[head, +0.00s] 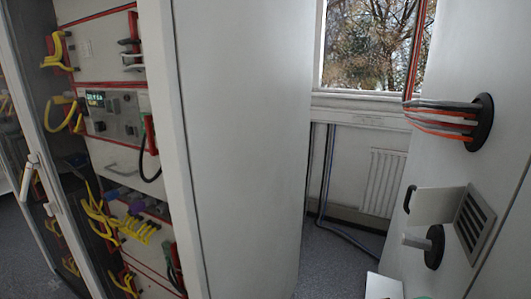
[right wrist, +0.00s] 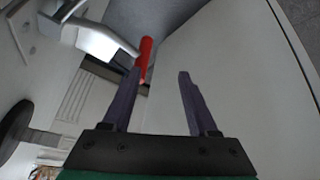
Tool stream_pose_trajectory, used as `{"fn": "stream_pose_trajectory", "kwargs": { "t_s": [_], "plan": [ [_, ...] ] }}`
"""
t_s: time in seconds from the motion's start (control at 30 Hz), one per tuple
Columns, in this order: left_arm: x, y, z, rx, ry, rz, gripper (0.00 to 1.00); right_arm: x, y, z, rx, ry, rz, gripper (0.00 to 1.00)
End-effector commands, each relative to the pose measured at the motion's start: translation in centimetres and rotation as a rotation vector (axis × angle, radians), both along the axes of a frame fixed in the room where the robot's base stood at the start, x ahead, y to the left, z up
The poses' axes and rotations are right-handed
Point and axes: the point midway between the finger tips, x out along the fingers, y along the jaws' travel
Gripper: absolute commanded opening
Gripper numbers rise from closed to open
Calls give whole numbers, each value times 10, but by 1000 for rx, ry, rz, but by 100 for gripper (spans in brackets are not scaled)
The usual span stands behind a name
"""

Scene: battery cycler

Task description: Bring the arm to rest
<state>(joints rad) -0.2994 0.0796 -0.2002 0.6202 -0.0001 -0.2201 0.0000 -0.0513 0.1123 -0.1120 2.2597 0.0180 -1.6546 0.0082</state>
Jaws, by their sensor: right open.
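My right gripper (right wrist: 160,75) shows in the right wrist view with its two dark fingers spread apart and nothing between them. A red rod-like piece (right wrist: 146,58) shows by the tip of the left-hand finger; I cannot tell whether they touch. Neither gripper shows in the head view, and my left gripper is in no view. In the head view the battery cycler rack (head: 118,125) stands at the left, with red trim and several yellow cables.
A tall grey panel (head: 240,130) stands beside the rack. At the right a white cabinet wall (head: 450,40) carries a cable bundle (head: 440,120), a vent grille (head: 475,224) and a knob (head: 435,246). A window (head: 370,45) and radiator (head: 385,182) are behind; grey floor shows between.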

Motion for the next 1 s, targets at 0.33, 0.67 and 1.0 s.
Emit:
{"fn": "stream_pose_trajectory", "kwargs": {
  "t_s": [0.33, 0.67, 1.0],
  "plan": [
    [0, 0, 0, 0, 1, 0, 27, -116, 7, -69, 14, 198, 26, 59],
    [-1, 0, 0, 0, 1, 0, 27, -131, 11, -164, 16, 279, 35, 59],
    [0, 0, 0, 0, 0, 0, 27, -176, 7, -330, 10, 363, 47, 59]
  ]
}}
